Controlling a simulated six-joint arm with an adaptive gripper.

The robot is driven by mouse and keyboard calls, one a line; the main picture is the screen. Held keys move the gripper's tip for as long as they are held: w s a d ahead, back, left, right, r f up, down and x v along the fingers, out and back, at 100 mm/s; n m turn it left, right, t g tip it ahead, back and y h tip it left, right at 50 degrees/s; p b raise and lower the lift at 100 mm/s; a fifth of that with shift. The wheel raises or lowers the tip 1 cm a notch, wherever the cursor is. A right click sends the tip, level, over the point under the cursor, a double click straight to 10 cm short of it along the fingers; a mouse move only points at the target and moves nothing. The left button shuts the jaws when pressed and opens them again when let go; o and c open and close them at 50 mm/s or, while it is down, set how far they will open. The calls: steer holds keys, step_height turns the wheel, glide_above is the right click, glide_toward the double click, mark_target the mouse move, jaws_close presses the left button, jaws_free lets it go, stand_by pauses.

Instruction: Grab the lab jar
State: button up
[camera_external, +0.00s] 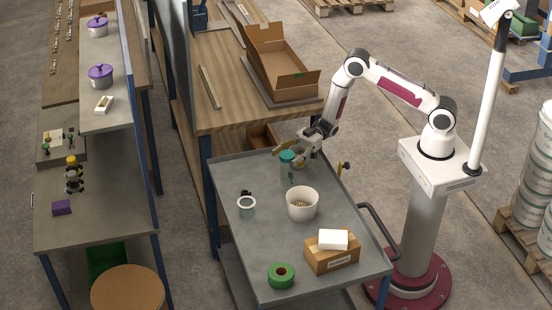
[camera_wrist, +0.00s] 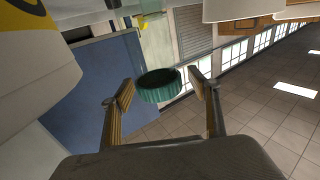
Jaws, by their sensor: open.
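The lab jar is a clear jar (camera_external: 287,176) with a teal lid, standing upright near the far side of the grey table. My gripper (camera_external: 289,154) is at the jar's lid, coming from the right. Its two fingers are spread. In the wrist view the teal lid (camera_wrist: 160,85) shows between the open fingertips of my gripper (camera_wrist: 163,86), with a gap visible on each side. The jar's clear body is hard to make out in the wrist view.
A white bucket (camera_external: 302,204) stands close in front of the jar. A white ring-shaped item (camera_external: 246,206), a green tape roll (camera_external: 281,276) and a cardboard box (camera_external: 331,256) with a white box (camera_external: 333,239) on top share the grey table (camera_external: 240,262). A wooden bench (camera_external: 225,112) stands behind.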

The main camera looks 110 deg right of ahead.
steer(key=shift+c, duration=0.4)
steer(key=c, duration=1.5)
steer(key=shift+r, duration=0.1)
steer(key=shift+r, duration=4.9)
